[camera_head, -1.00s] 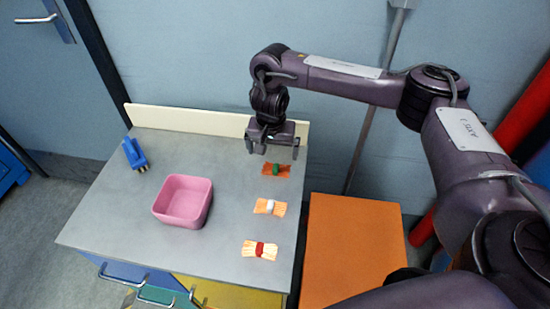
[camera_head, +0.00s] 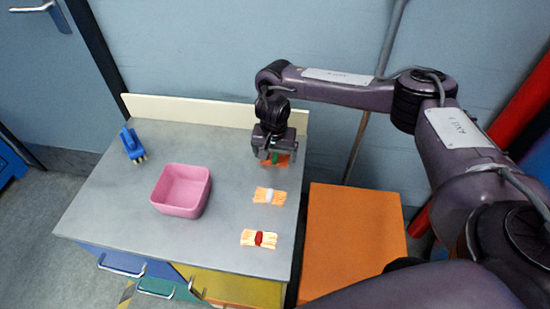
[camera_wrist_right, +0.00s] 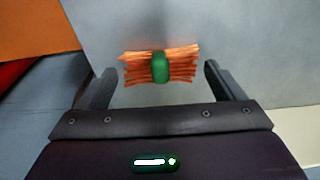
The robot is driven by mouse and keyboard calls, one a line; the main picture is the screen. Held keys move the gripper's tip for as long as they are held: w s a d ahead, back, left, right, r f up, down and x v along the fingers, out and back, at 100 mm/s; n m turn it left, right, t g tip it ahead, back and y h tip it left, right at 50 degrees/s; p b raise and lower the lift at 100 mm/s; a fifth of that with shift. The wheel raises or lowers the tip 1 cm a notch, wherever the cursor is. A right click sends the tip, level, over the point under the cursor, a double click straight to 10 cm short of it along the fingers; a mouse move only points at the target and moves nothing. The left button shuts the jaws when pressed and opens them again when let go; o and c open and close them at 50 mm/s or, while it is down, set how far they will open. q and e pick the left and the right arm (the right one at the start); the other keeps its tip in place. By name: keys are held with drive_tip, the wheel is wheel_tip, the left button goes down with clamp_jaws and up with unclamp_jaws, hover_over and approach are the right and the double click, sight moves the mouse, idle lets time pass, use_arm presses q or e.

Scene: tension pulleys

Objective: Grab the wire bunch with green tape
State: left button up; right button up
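The wire bunch with green tape (camera_head: 281,160) lies on the grey table at its back right, partly hidden by my gripper in the head view. In the right wrist view the bunch (camera_wrist_right: 160,65) has orange strands and a green band at the middle. My right gripper (camera_head: 273,158) is right above it, fingers pointing down. The right wrist view shows the gripper (camera_wrist_right: 163,82) open, with one finger on each side of the bunch and gaps at both ends. I cannot tell the exact height left between fingers and table. My left gripper is not in view.
A bunch with white tape (camera_head: 269,196) and one with red tape (camera_head: 258,239) lie nearer on the grey table (camera_head: 130,200). A pink bin (camera_head: 180,190) and a blue clamp-like object (camera_head: 133,145) stand to the left. An orange surface (camera_head: 350,240) is at right.

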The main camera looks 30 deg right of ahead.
sight(275, 156)
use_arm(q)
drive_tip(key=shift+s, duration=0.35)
use_arm(e)
drive_tip(key=c, duration=0.6)
drive_tip(key=shift+r, duration=0.1)
drive_tip(key=shift+c, duration=0.2)
wheel_tip(275, 156, up, 6)
drive_tip(key=shift+w+f, duration=0.1)
drive_tip(key=shift+f, duration=0.1)
use_arm(q)
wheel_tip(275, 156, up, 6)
drive_tip(key=p, duration=0.6)
use_arm(e)
wheel_tip(275, 156, up, 14)
drive_tip(key=shift+r, duration=0.15)
